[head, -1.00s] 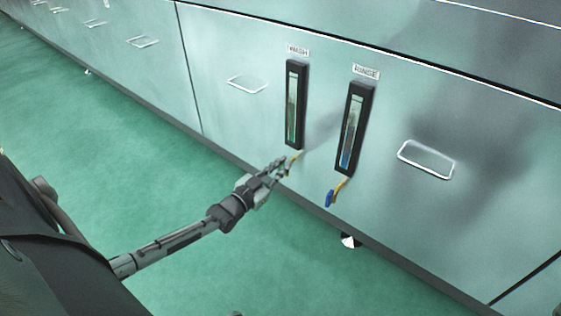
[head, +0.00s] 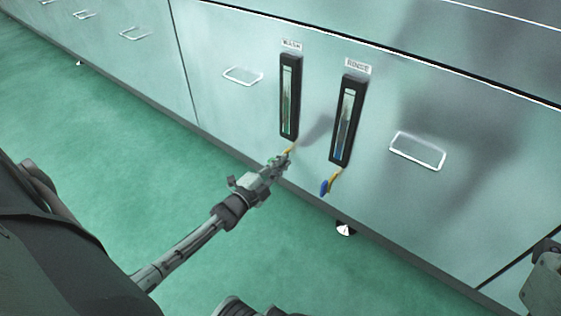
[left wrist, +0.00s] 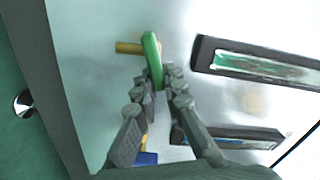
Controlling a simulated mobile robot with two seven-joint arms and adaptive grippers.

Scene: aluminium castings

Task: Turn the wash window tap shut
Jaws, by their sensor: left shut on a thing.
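The wash window (head: 289,95) is the left of two upright black-framed gauges on the panel, under a WASH label (head: 291,44). Its tap has a brass stem (head: 291,149) just below the frame. In the left wrist view, the tap's green handle (left wrist: 151,55) crosses the end of the brass stem (left wrist: 128,47). My left gripper (head: 279,161) is shut on the green handle; its fingers (left wrist: 160,78) sit on both sides of the handle's lower part and hide that part.
The rinse window (head: 347,120) stands right of the wash window, with a blue-handled tap (head: 325,187) hanging below it, close to my left gripper. Recessed-looking handles (head: 417,151) sit on the panel. The green floor (head: 110,180) in front is clear.

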